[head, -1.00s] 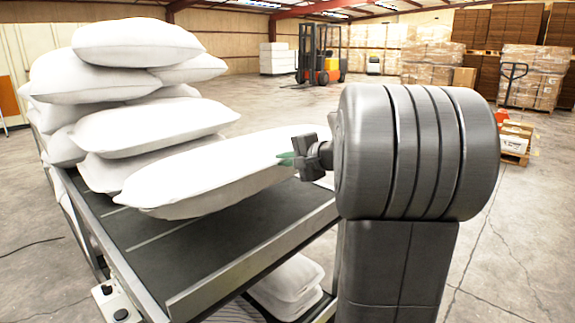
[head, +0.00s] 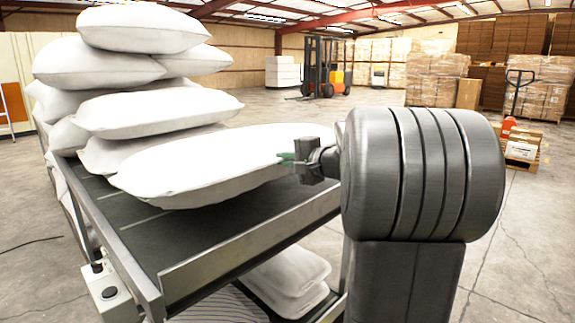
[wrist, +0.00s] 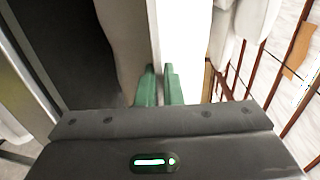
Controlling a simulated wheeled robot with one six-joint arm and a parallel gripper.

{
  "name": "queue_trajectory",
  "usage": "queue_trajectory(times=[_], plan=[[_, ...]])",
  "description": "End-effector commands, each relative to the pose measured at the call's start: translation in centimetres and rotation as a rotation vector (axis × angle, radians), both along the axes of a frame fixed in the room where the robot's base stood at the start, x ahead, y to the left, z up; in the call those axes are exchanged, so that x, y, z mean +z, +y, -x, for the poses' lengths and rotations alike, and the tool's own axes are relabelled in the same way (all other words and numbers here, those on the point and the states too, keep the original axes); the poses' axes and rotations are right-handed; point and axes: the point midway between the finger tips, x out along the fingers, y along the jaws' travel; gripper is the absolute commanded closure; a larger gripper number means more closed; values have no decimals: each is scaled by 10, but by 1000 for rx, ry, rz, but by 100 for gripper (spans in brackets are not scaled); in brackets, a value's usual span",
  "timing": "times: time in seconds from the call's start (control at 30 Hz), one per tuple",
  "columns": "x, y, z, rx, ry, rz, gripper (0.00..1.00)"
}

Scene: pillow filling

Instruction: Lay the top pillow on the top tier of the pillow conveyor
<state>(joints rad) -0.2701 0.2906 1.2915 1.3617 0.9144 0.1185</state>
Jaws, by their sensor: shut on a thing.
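A large white pillow (head: 205,162) is over the dark belt of the conveyor's top tier (head: 185,250) in the head view. My gripper (head: 284,158) is shut on its right end by green fingertips. I cannot tell whether its underside rests on the belt. Several more white pillows (head: 145,30) are piled at the far left end of the tier, behind the held one. In the wrist view, my green fingers (wrist: 159,85) pinch the white pillow, which fills the middle. The pinched edge is mostly hidden between the fingers.
A metal side rail (head: 250,255) runs along the near edge of the tier. Pillows lie on a lower tier (head: 290,270). A control box (head: 112,295) is at the conveyor's near corner. A forklift (head: 322,68) and stacked cartons stand far back.

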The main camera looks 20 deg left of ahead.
Motion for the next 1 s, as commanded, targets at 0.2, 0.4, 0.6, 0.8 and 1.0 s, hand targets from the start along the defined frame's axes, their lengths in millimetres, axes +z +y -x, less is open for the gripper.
queue_trajectory(times=[0.2,0.4,0.6,0.8,1.0], plan=[[-23,4,-1,-1,-14,-34,100],[-40,8,-3,-1,-26,-62,100],[-63,12,-5,0,-39,-96,100],[-79,17,-7,2,-51,-133,100],[-92,20,-8,2,-62,-155,100]])
